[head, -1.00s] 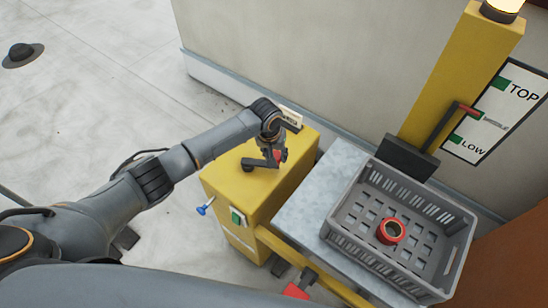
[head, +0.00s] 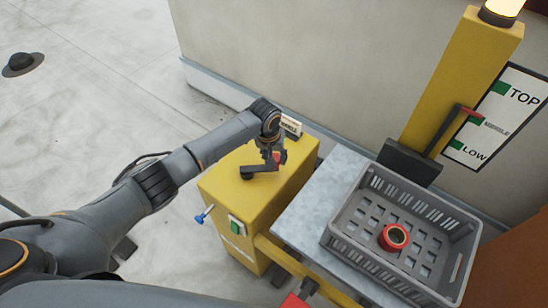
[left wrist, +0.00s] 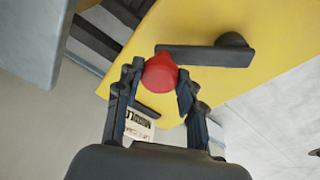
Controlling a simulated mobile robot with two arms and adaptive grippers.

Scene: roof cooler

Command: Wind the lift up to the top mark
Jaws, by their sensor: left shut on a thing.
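The crank (head: 258,170) is a dark arm with a red knob (left wrist: 160,73) on top of the yellow winch box (head: 235,200). My left gripper (head: 277,158) is shut on the red knob, its fingers on both sides of it in the left wrist view. The lift's grey platform (head: 305,215) stands right of the box, by a yellow mast (head: 455,75). A red-tipped pointer (head: 465,112) stands between the green TOP mark (head: 500,88) and green LOW mark (head: 456,145) on the white board (head: 490,112). My right gripper is out of view.
A grey crate (head: 343,240) with a red ring-shaped roll (head: 394,237) inside rests on the platform. A blue-tipped lever (head: 204,215) and green button (head: 237,225) are on the box's side. A lamp (head: 502,10) tops the mast. The floor at left is mostly clear.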

